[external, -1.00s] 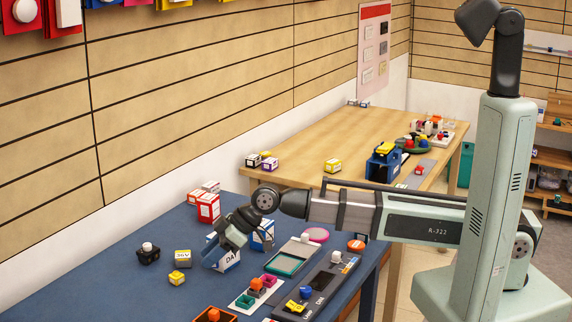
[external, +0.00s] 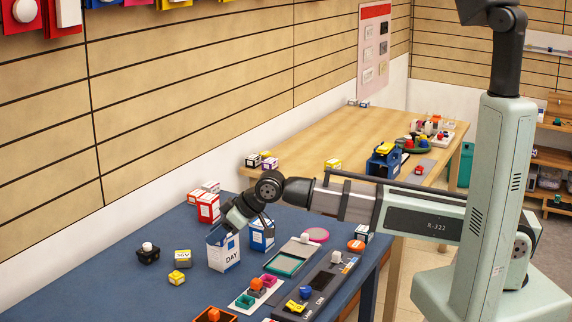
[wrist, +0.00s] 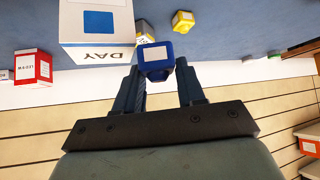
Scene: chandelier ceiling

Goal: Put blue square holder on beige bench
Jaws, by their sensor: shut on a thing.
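The blue square holder (wrist: 156,72), a small blue block with a whitish face, sits between my fingertips in the wrist view. My gripper (wrist: 160,82) is shut on it. In the external view my gripper (external: 230,226) points down to the left at the top of the white DAY box (external: 224,255), above the blue table, and the holder cannot be made out there. The beige bench (external: 310,140) is the light wooden table behind the blue one, with bare wood over its middle.
The DAY box is also close beside my fingers in the wrist view (wrist: 97,25). Red-and-white boxes (external: 208,208) and a blue-and-white box (external: 261,235) stand near my gripper. The bench carries small boxes (external: 333,164), a blue caddy (external: 383,163) and a laden tray.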

